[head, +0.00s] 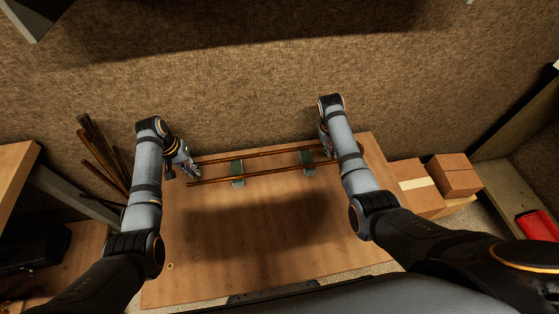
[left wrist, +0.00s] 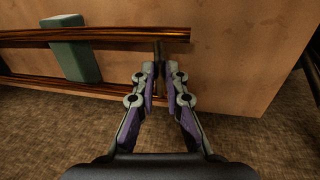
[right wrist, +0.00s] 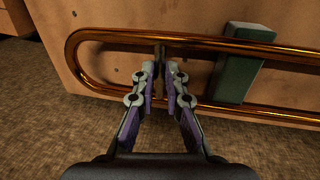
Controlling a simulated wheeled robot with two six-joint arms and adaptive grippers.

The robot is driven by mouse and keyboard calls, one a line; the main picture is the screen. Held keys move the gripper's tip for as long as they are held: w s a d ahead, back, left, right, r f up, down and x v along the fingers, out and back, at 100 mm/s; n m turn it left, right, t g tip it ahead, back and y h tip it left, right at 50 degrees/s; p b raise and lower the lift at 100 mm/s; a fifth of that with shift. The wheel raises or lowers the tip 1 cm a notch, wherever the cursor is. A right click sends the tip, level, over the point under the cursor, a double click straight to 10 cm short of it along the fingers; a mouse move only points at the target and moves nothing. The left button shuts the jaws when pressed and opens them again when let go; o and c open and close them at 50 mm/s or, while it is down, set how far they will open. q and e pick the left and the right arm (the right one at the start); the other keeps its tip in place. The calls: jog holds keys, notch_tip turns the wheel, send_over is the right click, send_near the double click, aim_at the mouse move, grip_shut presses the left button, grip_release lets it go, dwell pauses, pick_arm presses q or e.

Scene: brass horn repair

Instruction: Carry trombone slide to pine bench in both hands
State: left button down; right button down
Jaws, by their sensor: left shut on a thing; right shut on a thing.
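The trombone slide (head: 262,172) is a pair of long parallel brass tubes above the back part of a pine-coloured bench top (head: 215,275). Two green blocks, left (head: 237,174) and right (head: 307,162), are at the tubes; I cannot tell whether the slide rests on them. My left gripper (left wrist: 160,75) is shut on a short cross stay near the slide's open tube ends. My right gripper (right wrist: 161,70) is shut on another cross stay near the rounded bow, which shows in the right wrist view. The fingers partly hide both stays.
Cardboard boxes (head: 455,175) stand right of the bench. Dark rods (head: 100,150) lean at its left, near my left arm. A small ring (head: 170,266) lies at the bench's front left. A red object (head: 538,226) is at far right. The bench's middle is clear.

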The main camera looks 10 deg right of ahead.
pick_arm(q)
jog(key=shift+r, duration=0.1)
